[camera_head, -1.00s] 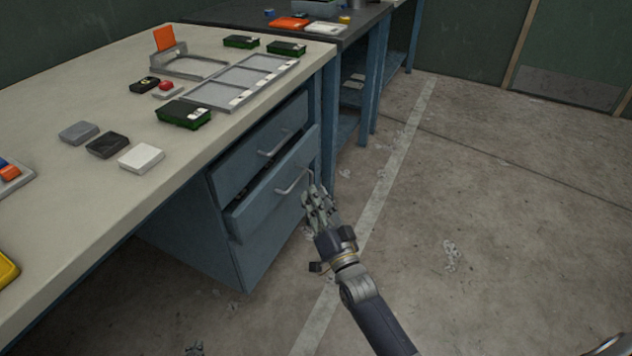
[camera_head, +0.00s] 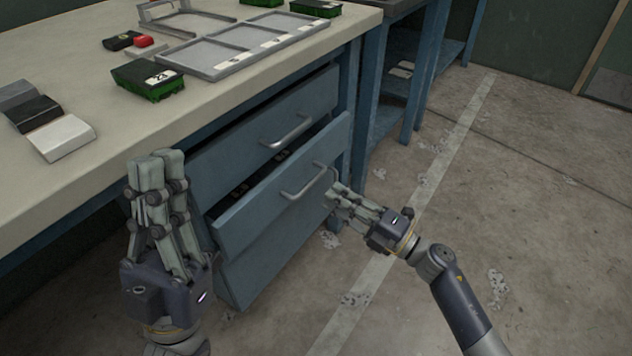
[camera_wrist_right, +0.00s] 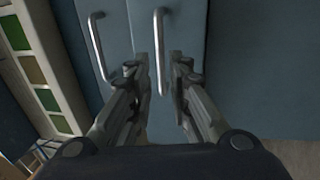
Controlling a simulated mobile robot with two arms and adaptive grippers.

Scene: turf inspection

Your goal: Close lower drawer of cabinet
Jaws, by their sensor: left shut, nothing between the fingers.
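The blue cabinet (camera_head: 262,275) stands under the bench. Its lower drawer (camera_head: 270,210) is pulled out, with its front standing ahead of the upper drawer (camera_head: 262,125) and dark contents partly showing. The lower drawer's handle (camera_head: 303,186) is a silver bar. My right gripper (camera_head: 334,194) is by the right end of this handle. In the right wrist view its fingers (camera_wrist_right: 160,58) are apart, with the handle (camera_wrist_right: 158,25) showing between them; contact cannot be told. My left gripper (camera_head: 158,157) is shut and empty, pointing up in front of the bench, left of the drawer.
The bench top (camera_head: 100,85) carries a grey divided tray (camera_head: 222,68), green boxes (camera_head: 148,80) and grey, black and white blocks (camera_head: 62,138) near its edge. A second blue bench stands behind. The floor (camera_head: 540,200) to the right is clear apart from scattered flakes.

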